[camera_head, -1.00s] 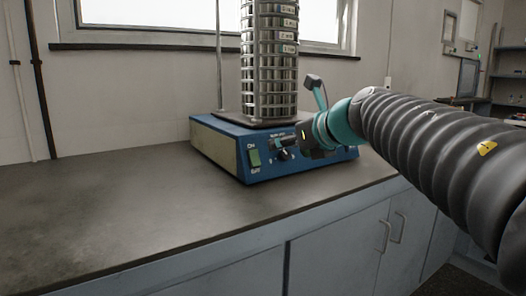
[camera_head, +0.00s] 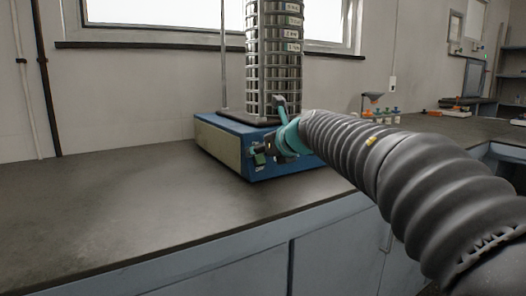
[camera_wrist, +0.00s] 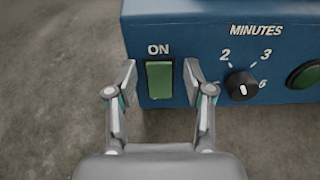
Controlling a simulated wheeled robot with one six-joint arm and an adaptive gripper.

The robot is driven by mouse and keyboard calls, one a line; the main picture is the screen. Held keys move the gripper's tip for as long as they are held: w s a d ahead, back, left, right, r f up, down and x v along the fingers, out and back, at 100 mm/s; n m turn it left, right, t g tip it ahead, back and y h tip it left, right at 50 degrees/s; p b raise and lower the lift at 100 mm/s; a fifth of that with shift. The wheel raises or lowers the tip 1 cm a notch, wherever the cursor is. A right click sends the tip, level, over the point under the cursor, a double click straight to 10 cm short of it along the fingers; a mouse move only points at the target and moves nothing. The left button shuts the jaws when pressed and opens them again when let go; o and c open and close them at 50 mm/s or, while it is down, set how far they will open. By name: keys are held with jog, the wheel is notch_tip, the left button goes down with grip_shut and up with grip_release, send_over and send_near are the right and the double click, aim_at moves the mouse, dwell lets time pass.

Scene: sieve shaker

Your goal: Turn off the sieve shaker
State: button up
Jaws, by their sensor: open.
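The sieve shaker is a blue box (camera_head: 225,140) with a tall stack of metal sieves (camera_head: 272,65) on top, standing on the dark counter. Its green rocker switch (camera_wrist: 160,80) is on the front panel under the word ON in the wrist view. In the head view the switch (camera_head: 259,159) is partly covered by my gripper (camera_head: 262,152). My gripper (camera_wrist: 160,78) is open, one finger on each side of the switch, close to the panel. I cannot tell whether the fingers touch it. The lower end of the switch lies between the fingers.
A black minutes dial (camera_wrist: 242,86) is just right of my right finger, with a round green button (camera_wrist: 305,75) farther right. The counter (camera_head: 130,205) left of the shaker is clear. A small rack with colored items (camera_head: 380,112) stands at the back right.

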grip_shut()
jog(key=shift+f+b, duration=0.4)
jog(key=shift+b, duration=0.8)
jog(key=t+y+b, duration=0.1)
jog(key=b, duration=0.3)
jog(key=shift+s+f, duration=0.1)
jog(key=shift+f, duration=0.05)
jog(key=shift+t+b, duration=0.4)
jog(key=shift+b, duration=0.15)
jog(key=shift+s+r+t+y, duration=0.1)
jog(key=shift+r+t+y, duration=0.15)
jog(key=shift+t+y, duration=0.15)
jog(key=shift+d, duration=0.1)
grip_release()
